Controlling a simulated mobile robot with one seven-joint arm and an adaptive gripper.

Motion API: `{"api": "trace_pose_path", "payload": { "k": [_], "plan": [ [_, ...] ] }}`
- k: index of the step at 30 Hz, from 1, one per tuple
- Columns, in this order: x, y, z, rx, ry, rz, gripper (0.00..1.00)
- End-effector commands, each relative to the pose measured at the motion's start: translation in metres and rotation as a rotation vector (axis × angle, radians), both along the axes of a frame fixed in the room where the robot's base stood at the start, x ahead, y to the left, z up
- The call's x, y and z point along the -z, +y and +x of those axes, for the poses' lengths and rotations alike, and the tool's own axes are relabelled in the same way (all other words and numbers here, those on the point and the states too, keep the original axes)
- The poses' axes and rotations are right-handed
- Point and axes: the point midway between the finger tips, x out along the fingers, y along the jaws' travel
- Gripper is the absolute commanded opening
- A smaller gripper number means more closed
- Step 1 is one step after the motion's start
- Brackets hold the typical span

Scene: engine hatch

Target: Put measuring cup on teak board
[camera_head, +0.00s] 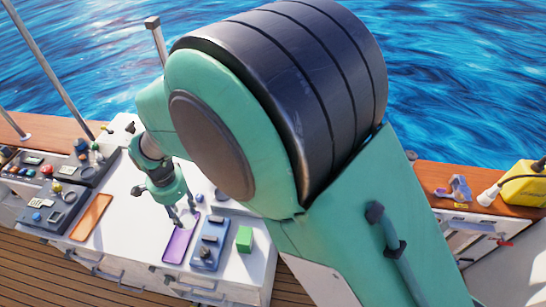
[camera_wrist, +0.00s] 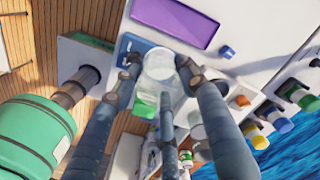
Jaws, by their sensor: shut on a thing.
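My gripper (camera_wrist: 161,78) is shut on a clear measuring cup (camera_wrist: 160,64); the fingers stand on either side of it in the wrist view. In the head view my gripper (camera_head: 180,214) is over the white counter, just above a purple slab; the cup is too small to make out there. A flat orange-brown rectangle (camera_head: 92,217) lies on the counter left of my gripper; it may be the teak board, but I cannot tell for sure.
The purple slab (camera_head: 178,244), a blue panel (camera_head: 210,245) and a green block (camera_head: 244,239) lie near my gripper. Control panels with knobs (camera_head: 56,206) fill the counter's left. A wooden rail (camera_head: 427,178) with a yellow canister (camera_head: 523,184) runs at the right. My arm hides the middle.

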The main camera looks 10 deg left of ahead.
Motion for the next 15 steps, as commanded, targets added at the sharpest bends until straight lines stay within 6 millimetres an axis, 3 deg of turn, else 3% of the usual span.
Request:
{"api": "trace_pose_path", "payload": {
  "k": [3, 15],
  "plan": [
    [0.002, -0.019, 0.037, 0.065, 0.001, -0.001, 0.15],
    [0.002, -0.094, 0.147, 0.271, 0.001, 0.000, 0.15]
  ]
}}
